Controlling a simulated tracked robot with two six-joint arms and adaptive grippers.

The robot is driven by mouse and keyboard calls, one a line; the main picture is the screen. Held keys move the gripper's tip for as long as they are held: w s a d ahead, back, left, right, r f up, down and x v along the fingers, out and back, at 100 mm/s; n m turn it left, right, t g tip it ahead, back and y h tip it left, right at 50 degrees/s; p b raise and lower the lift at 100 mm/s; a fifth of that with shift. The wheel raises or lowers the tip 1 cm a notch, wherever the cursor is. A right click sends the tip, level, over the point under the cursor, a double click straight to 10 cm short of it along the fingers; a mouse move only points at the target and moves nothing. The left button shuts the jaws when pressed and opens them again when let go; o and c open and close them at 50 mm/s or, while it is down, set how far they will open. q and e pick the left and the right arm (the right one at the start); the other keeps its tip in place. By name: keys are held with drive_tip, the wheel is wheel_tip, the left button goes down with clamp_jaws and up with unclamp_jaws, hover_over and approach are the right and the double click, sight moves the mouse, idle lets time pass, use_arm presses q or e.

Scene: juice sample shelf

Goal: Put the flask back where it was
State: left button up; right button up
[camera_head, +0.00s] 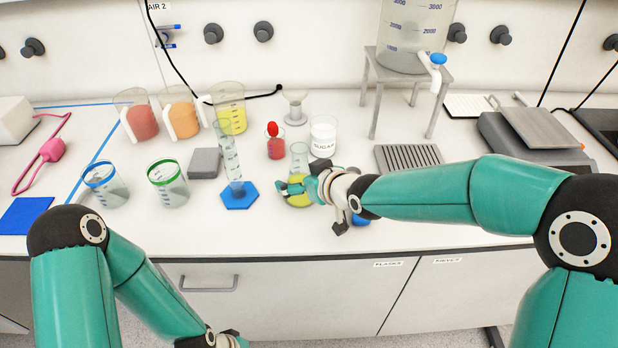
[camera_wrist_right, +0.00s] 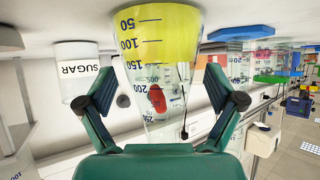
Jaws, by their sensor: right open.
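The flask (camera_head: 299,158) is clear glass with a narrow neck and yellow liquid in its wide bottom. It stands upright on the white counter near the front, right of the blue-based measuring cylinder (camera_head: 231,160). My right gripper (camera_head: 290,187) is around the flask's lower part, which it partly hides. In the right wrist view, which is upside down, the flask (camera_wrist_right: 158,40) is between the two spread fingers (camera_wrist_right: 162,82), with gaps showing at the sides.
Behind stand a sugar jar (camera_head: 323,138), a small red-filled container (camera_head: 276,148) and a glass funnel-like piece (camera_head: 295,107). A grey block (camera_head: 205,163) and two beakers (camera_head: 105,187) (camera_head: 167,186) are to the left. A blue object (camera_head: 361,219) shows partly behind my right wrist.

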drive_tip(key=p+v, duration=0.1)
drive_tip(key=v, duration=1)
drive_tip(key=shift+s+r, duration=0.2)
drive_tip(key=shift+s, duration=0.1)
drive_tip(key=shift+d, duration=0.15)
